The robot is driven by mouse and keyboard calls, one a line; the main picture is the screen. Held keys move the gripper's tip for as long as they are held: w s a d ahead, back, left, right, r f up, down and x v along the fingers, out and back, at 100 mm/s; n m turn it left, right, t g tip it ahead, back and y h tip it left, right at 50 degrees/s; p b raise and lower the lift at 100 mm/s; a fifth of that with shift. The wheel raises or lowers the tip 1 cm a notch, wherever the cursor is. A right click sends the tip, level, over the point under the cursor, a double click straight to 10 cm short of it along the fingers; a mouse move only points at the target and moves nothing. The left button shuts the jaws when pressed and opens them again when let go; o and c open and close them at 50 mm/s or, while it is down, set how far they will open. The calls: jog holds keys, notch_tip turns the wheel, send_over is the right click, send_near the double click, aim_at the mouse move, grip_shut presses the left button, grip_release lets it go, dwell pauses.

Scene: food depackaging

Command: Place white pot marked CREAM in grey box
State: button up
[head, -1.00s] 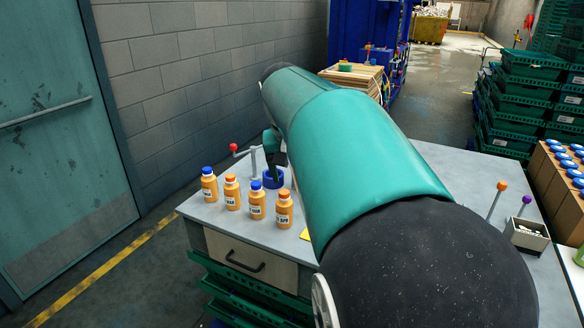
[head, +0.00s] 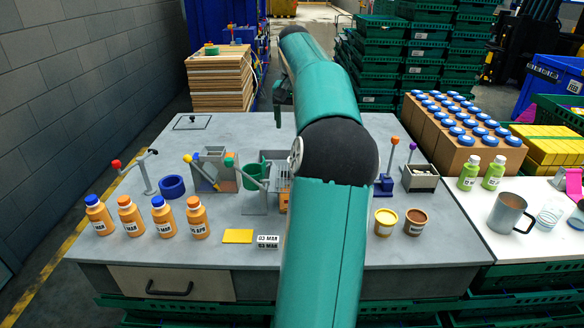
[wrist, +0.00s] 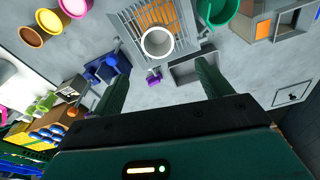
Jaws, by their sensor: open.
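A white round pot (wrist: 157,42), seen from above with a grey inside, stands at the edge of a slatted grey rack (wrist: 180,20) in the wrist view. No CREAM marking is readable, and my arm hides the pot in the head view. An empty grey box (wrist: 192,69) lies beside the rack, close to the pot; part of it also shows behind the rack in the head view (head: 270,155). My gripper (wrist: 162,65) is open, with its fingers apart and nothing between them. It is above the table, and its dark end (head: 279,103) shows at the table's back in the head view.
Yellow (head: 385,221) and brown (head: 416,221) pots stand right of my arm; a pink pot (wrist: 75,8) shows in the wrist view. A green funnel (head: 255,174), blue lever stand (head: 384,186) and filled grey container (head: 420,178) are nearby. Orange bottles (head: 131,215) line the front left.

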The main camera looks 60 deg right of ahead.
jog(key=f, duration=0.2)
jog(key=d+f, duration=0.1)
jog(key=f, duration=0.5)
jog(key=shift+s+d+f, duration=0.1)
jog(key=shift+s+d, duration=0.05)
jog(key=shift+s, duration=0.05)
notch_tip(320, 180, down, 6)
jog(key=shift+w+d+r, duration=0.15)
jog(key=shift+c, duration=0.2)
jog(key=c, duration=1.1)
jog(key=shift+o, duration=0.2)
jog(key=shift+r, duration=0.1)
